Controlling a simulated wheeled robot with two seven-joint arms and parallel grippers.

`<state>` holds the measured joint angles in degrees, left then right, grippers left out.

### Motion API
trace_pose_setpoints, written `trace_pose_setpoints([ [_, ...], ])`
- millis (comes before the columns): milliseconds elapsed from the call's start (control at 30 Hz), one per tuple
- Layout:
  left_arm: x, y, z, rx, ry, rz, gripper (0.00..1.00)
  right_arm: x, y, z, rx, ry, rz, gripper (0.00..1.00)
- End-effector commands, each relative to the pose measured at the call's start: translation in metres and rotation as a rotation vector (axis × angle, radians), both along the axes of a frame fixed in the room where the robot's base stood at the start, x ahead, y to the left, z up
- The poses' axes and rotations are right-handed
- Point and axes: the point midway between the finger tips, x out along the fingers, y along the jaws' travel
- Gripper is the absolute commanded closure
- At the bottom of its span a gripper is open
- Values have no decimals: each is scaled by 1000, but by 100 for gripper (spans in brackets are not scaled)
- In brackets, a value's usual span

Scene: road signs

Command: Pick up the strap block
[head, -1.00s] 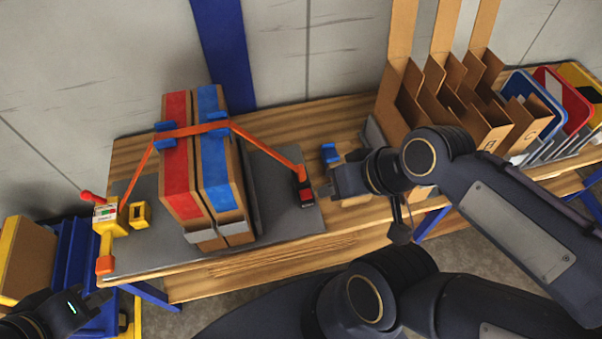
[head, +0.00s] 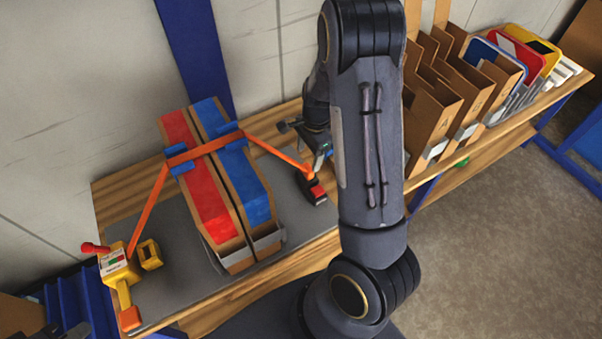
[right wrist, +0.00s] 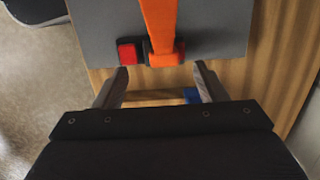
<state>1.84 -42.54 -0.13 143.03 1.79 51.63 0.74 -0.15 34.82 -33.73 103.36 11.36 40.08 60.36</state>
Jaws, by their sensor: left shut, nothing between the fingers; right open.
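A black block with a red part (head: 314,191) sits at the right end of the orange strap (head: 205,150), on the grey mat. In the right wrist view, its red part (right wrist: 128,52) and the strap end (right wrist: 162,45) lie just beyond the fingertips. My right gripper (head: 297,146) is open above the bench's right part; the wrist view shows its fingers (right wrist: 160,72) apart and empty. A small blue piece (right wrist: 192,95) shows between them, partly hidden by the gripper. I cannot tell which piece is the strap block. My left gripper (head: 62,331) is shut at the bottom left, cut by the edge.
Two boxes with red (head: 200,180) and blue (head: 235,160) tops stand under the strap, with blue corner pieces (head: 180,163). A yellow tool (head: 120,275) is at the strap's left end. Brown dividers (head: 470,85) and signs (head: 520,50) stand at right. My right arm hides part of the bench.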

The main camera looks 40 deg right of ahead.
Motion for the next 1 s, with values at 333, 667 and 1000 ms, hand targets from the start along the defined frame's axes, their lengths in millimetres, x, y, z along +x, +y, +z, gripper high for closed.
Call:
trace_pose_setpoints([
  [333,0,0,-3,0,0,0,100,2,-1,-40,-1,6,-5,35],
  [667,0,0,-4,0,0,0,100,5,-2,-78,-1,4,-4,35],
  [1000,0,0,-4,0,0,0,100,6,-1,-78,-2,3,-3,50],
])
